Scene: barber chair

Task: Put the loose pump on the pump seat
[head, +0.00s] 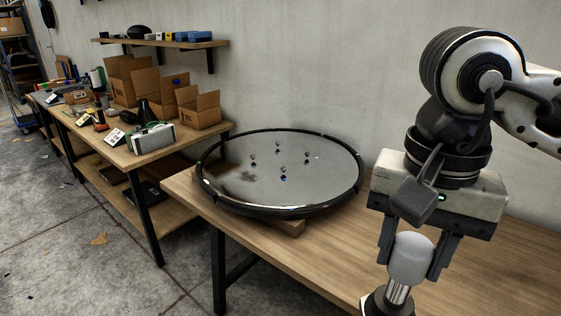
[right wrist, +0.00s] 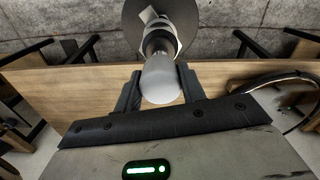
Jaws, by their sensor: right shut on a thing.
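The loose pump (head: 408,262) has a rounded grey upper body, a shiny metal rod below it and a dark lower part cut off by the bottom edge of the head view. My right gripper (head: 409,268) points down and is shut on the grey body. The right wrist view also shows the pump (right wrist: 160,83) between the two fingers, with a wide dark disc at its far end. A large round grey plate (head: 225,170) with a black rim lies on the near table, left of the gripper. Several small bolts stand near its middle. I cannot make out a separate pump seat. My left gripper is out of view.
Bare tabletop lies between plate and gripper. A second bench (head: 160,157) at the left holds cardboard boxes (head: 198,108) and tools. A wall shelf (head: 165,43) hangs above it.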

